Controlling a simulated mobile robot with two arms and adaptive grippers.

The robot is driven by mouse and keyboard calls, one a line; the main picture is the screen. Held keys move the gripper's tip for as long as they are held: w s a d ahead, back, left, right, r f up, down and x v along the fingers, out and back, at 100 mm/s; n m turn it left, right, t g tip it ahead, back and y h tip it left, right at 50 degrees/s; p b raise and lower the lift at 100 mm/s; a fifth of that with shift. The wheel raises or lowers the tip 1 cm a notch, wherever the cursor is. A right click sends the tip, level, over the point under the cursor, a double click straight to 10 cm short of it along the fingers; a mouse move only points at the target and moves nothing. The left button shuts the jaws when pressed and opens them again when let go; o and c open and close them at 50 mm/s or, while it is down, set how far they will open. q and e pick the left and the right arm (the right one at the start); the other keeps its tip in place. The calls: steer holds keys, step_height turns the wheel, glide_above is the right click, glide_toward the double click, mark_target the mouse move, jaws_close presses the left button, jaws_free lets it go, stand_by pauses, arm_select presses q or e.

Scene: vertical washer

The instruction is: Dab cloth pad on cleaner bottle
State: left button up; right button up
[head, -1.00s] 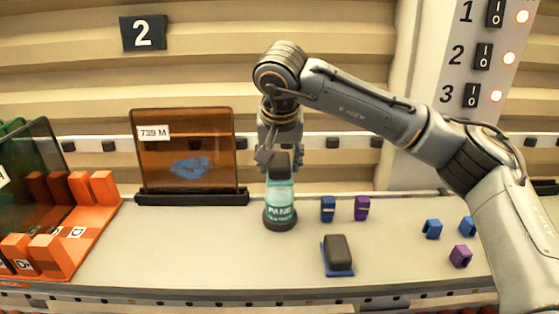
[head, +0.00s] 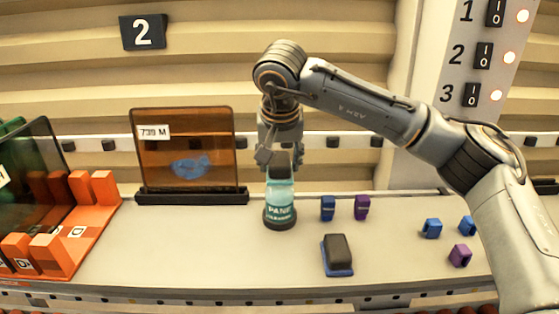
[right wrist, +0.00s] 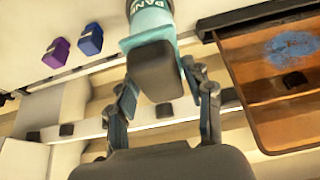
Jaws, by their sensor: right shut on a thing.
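The cleaner bottle (head: 280,213), teal with a dark base and a "PANE" label, stands upright on the counter. My right gripper (head: 281,160) is above it, pointing down. It is shut on the cloth pad (right wrist: 155,72), a dark block with a teal face. The face is at the top of the bottle (right wrist: 150,16) and appears to touch it; exact contact cannot be told. In the right wrist view the fingers (right wrist: 160,95) are on both sides of the block. My left gripper is not in view.
An orange panel (head: 212,145) labelled "739 M", with a blue smudge, stands left of the bottle. A second dark pad with a blue base (head: 338,255) lies front right. Small blue and purple clips (head: 361,208) lie right. An orange rack (head: 90,222) holds panels at left.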

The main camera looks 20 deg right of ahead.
mark_target(280, 159)
steer(key=shift+r+p, duration=2.3)
steer(key=shift+r, duration=1.05)
steer(key=shift+f, duration=0.1)
